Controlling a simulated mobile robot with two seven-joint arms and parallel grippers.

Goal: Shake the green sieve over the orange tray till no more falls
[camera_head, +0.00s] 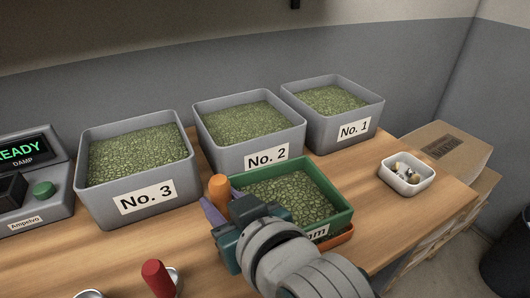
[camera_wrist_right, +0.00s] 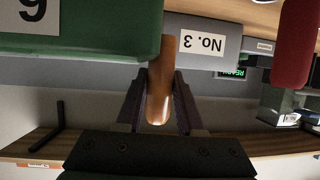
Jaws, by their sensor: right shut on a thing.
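The green sieve (camera_head: 335,219) is full of green beans and has a label ending in "mm", partly hidden by my arm. Its orange handle (camera_head: 219,186) points up at its left side. My right gripper (camera_head: 222,204) is shut on this handle; in the right wrist view the handle (camera_wrist_right: 160,95) sits between both fingers, beside the sieve's green wall (camera_wrist_right: 90,40). The orange tray (camera_head: 342,236) shows only as a strip at the sieve's lower right edge, beneath it. The tray's inside is hidden, and I cannot tell the gap between them. My left gripper is not in view.
Grey bins No. 3 (camera_head: 100,190), No. 2 (camera_head: 225,150) and No. 1 (camera_head: 330,133), filled with green beans, stand behind. A small white dish (camera_head: 407,187) stands right. A red handle (camera_head: 157,278) is front left. A machine reading "READY DAMP" (camera_head: 25,150) stands far left.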

